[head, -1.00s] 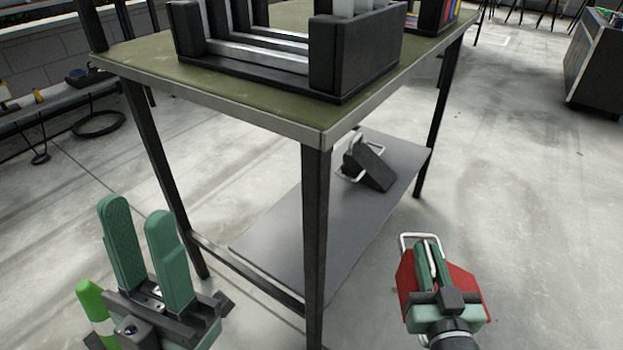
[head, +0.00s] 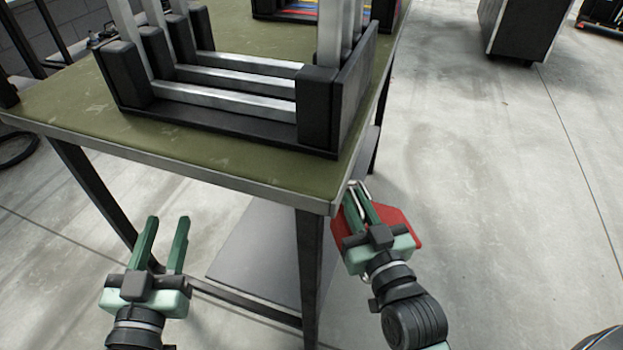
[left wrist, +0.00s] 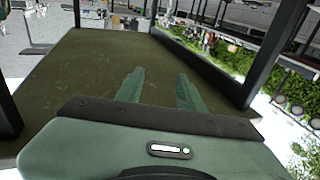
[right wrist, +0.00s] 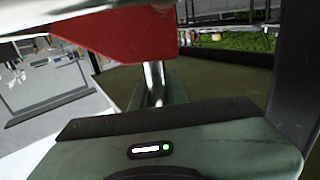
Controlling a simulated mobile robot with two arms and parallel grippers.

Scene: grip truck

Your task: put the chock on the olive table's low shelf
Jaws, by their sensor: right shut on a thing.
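The red chock (head: 404,228) with its pale metal handle is in my right gripper (head: 360,205), which is shut on the handle. In the head view they are just right of the olive table's (head: 60,105) near corner and front leg. The chock also fills the upper part of the right wrist view (right wrist: 120,35). The grey low shelf (head: 250,255) shows below the tabletop, left of that leg; its far part is hidden behind the leg, tabletop and gripper. My left gripper (head: 163,235) is open and empty in front of the table's near side.
A black rack with metal bars (head: 225,125) stands on the tabletop, with a bin of coloured things (head: 290,10) behind it. The dark front leg (head: 311,275) stands between my grippers. The floor to the right is clear up to a dark cabinet (head: 520,30).

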